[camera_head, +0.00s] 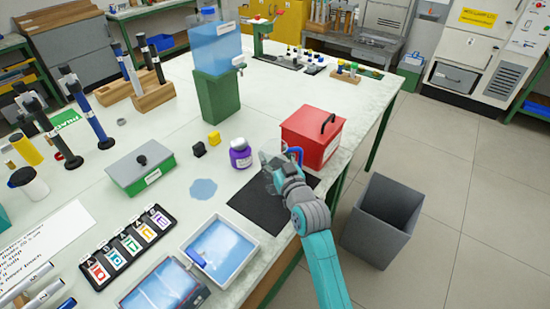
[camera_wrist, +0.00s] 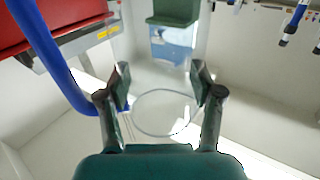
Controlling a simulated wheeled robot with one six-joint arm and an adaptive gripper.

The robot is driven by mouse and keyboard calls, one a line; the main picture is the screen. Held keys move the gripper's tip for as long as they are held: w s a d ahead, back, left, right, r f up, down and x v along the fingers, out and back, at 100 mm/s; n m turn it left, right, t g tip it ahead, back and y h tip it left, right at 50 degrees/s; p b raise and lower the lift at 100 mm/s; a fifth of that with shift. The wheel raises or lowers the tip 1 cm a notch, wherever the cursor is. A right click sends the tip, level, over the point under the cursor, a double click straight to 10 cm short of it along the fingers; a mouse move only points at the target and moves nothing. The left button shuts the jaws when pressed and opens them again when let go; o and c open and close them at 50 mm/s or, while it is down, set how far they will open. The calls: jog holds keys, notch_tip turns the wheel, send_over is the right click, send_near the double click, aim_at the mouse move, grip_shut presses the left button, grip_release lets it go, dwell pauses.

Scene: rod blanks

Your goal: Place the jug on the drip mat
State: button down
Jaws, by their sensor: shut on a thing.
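The jug (camera_head: 271,166) looks clear and see-through, with a blue handle (camera_head: 294,152). In the wrist view the jug (camera_wrist: 163,112) shows as a faint round outline between the fingers, and the blue handle (camera_wrist: 52,62) curves along the left. My gripper (camera_head: 277,172) is shut on the jug; in the wrist view both fingers (camera_wrist: 163,92) stand apart on either side of it. The dark drip mat (camera_head: 262,208) lies flat on the table at its right front. The jug appears above the mat's far part; its base and any contact are hard to see.
A red box (camera_head: 311,138) stands just behind my gripper. A purple jar (camera_head: 240,154) and a pale blue puddle (camera_head: 203,190) are to the left. A white tray (camera_head: 255,244) lies in front of the mat. A grey bin (camera_head: 382,220) stands on the floor right.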

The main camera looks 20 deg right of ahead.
jog(key=shift+f, duration=0.5)
jog(key=shift+c, duration=1)
grip_release()
jog(key=shift+f, duration=0.1)
jog(key=shift+s, duration=0.15)
jog(key=s, duration=1.1)
jog(key=shift+s+d, duration=0.4)
jog(key=shift+d, duration=0.05)
